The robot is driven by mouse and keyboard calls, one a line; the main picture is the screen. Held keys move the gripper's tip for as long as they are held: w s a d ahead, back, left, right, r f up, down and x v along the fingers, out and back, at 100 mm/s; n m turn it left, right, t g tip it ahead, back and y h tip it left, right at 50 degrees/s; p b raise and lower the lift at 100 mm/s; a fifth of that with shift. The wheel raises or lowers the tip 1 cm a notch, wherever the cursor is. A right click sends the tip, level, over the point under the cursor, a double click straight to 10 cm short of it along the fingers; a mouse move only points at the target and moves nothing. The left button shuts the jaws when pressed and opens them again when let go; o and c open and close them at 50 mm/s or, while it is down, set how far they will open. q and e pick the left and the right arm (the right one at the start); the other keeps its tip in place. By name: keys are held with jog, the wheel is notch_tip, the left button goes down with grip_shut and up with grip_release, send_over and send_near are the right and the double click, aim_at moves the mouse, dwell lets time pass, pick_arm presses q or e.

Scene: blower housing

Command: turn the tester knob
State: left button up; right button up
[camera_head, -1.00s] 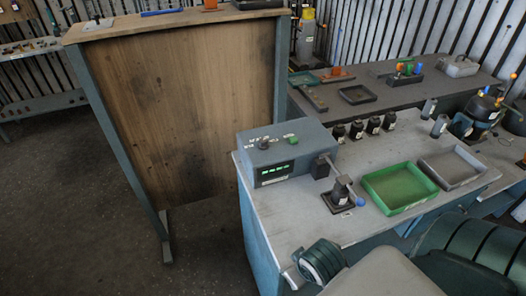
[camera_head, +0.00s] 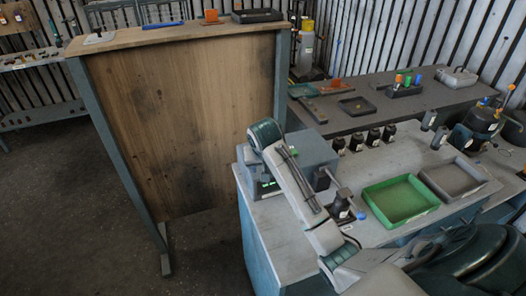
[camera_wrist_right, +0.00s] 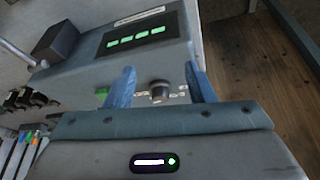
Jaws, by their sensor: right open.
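The tester (camera_head: 316,152) is a grey-blue box at the back left of the workbench, partly covered by my right arm in the head view. In the right wrist view its top shows a dark round knob (camera_wrist_right: 159,91) with a pale cap, a green button (camera_wrist_right: 102,92) and a lit green display (camera_wrist_right: 136,38). My right gripper (camera_wrist_right: 160,76) is open, with its two blue fingers on either side of the knob and visible gaps between. Its fingers and the knob are hidden in the head view. My left gripper is not in view.
A green tray (camera_head: 434,208) and a grey tray (camera_head: 484,188) lie on the bench right of the tester. A tall wooden panel (camera_head: 180,120) stands left.

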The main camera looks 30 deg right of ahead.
jog(key=w+d+r+m, duration=0.2)
jog(key=w+d+r, duration=0.1)
jog(key=w+r, duration=0.3)
jog(key=p+x, duration=0.4)
jog(key=x, duration=0.4)
jog(key=shift+s+d, duration=0.15)
jog(key=shift+d, duration=0.05)
jog(key=shift+d+f, duration=0.1)
jog(key=shift+f, duration=0.4)
jog(key=shift+c, duration=0.2)
jog(key=c, duration=0.9)
